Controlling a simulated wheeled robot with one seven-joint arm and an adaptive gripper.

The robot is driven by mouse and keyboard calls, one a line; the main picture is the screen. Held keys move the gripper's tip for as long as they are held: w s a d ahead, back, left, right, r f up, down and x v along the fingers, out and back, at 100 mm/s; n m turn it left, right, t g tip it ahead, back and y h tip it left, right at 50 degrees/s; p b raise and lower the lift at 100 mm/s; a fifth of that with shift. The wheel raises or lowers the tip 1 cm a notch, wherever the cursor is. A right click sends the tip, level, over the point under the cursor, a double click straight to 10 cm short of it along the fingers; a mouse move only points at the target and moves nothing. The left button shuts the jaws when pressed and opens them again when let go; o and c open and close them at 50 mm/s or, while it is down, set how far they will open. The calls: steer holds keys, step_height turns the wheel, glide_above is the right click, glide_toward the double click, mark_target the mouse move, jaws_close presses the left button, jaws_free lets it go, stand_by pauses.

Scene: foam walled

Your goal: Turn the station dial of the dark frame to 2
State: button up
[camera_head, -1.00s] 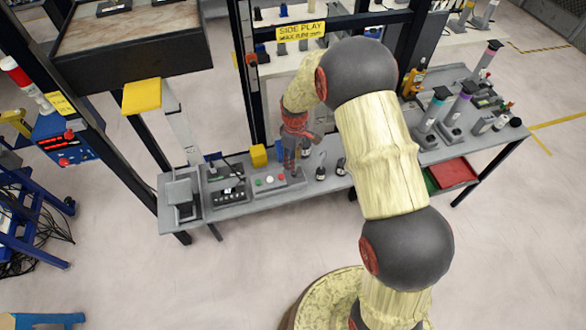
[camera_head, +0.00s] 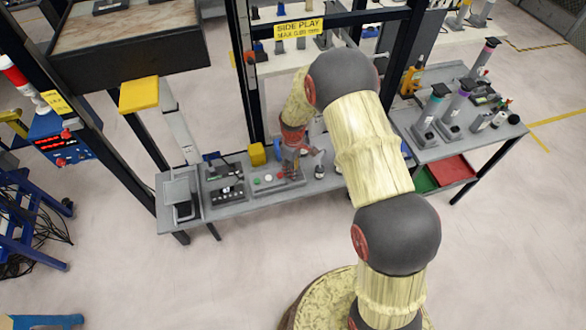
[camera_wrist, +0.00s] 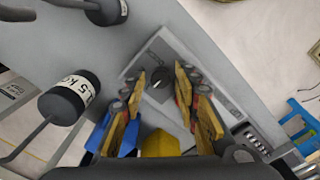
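The dark frame (camera_head: 246,75) stands behind a narrow grey shelf and carries a yellow SIDE PLAY sign. A grey control box (camera_head: 262,186) with green, white and red buttons lies on the shelf in front of it. In the wrist view, a small dark round dial (camera_wrist: 159,78) sits on a grey panel (camera_wrist: 175,55) between my fingertips. Its setting and the panel lettering are too small to read. My gripper (camera_wrist: 160,92) is open, with one finger on each side of the dial; contact cannot be told. In the head view my gripper (camera_head: 291,166) hangs over the box's right end, hiding the dial.
A small bottle (camera_head: 319,171) stands close on the right.

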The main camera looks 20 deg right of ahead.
steer(key=c, duration=0.6)
jaws_close()
steer(key=m, duration=0.5)
steer(key=shift+m, duration=0.4)
steer(key=m, duration=0.5)
steer(key=shift+m, duration=0.4)
steer(key=o, duration=0.8)
jaws_free()
steer(key=shift+o, duration=0.3)
